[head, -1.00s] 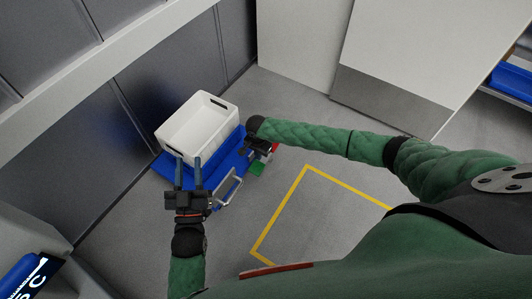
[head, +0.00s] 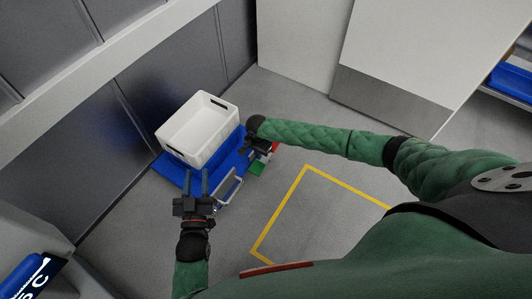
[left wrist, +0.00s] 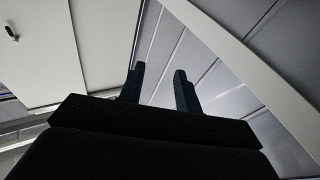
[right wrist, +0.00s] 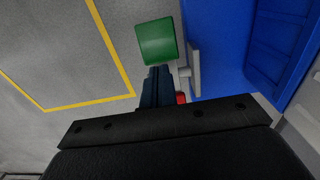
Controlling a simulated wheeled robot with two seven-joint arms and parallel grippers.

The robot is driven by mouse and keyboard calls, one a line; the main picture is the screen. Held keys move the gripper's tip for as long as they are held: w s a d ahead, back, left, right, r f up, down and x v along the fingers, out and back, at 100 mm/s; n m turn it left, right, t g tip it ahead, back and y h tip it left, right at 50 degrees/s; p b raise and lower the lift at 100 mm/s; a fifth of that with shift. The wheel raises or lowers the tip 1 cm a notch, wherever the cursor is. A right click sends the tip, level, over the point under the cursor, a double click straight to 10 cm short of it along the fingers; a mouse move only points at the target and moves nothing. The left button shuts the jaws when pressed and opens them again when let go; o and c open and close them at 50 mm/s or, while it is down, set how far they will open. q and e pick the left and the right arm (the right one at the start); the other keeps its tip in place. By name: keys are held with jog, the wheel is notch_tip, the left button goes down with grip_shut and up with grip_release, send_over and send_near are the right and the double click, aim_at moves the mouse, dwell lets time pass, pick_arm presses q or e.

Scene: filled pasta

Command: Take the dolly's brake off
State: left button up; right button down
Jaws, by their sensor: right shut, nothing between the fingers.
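The dolly is a low blue platform (head: 173,172) with a grey handle (head: 229,188) on its near side. A green pedal (head: 257,168) and a red pedal (head: 274,147) sit at its right edge. My right gripper (head: 258,152) is shut and empty beside them. In the right wrist view its closed fingertips (right wrist: 159,70) point at the lower edge of the green pedal (right wrist: 157,40); I cannot tell if they touch. The red pedal (right wrist: 181,98) shows partly, close beside the fingers. My left gripper (head: 196,173) is open and empty above the dolly's near left part; its fingers stand apart in the left wrist view (left wrist: 160,82).
A white crate (head: 201,145) stands on the dolly. A dark panelled wall (head: 130,120) runs behind it on the left. A yellow outline (head: 285,207) marks the grey floor to the right, which is clear. Blue bins sit on shelving (head: 512,80) at the far right.

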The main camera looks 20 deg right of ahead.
jog(key=shift+r, duration=0.15)
jog(key=shift+r+p, duration=0.15)
jog(key=shift+p, duration=0.25)
jog(key=shift+r, duration=0.2)
jog(key=shift+r+p, duration=0.2)
jog(key=shift+p, duration=0.3)
jog(key=shift+r, duration=0.2)
pick_arm(q)
jog(key=s+f+g, duration=0.4)
jog(key=s+f, duration=0.1)
jog(key=f, duration=0.5)
jog(key=s+a+f+g+y+p, duration=0.1)
jog(key=s+f+g, duration=0.3)
jog(key=f, duration=0.6)
jog(key=s+f+g+y+p, duration=0.1)
jog(key=s+f+g, duration=0.3)
jog(key=f, duration=0.7)
jog(key=shift+s+a, duration=0.2)
jog(key=shift+s, duration=1.1)
pick_arm(e)
jog(key=shift+r, duration=0.55)
pick_arm(q)
jog(key=shift+f, duration=0.1)
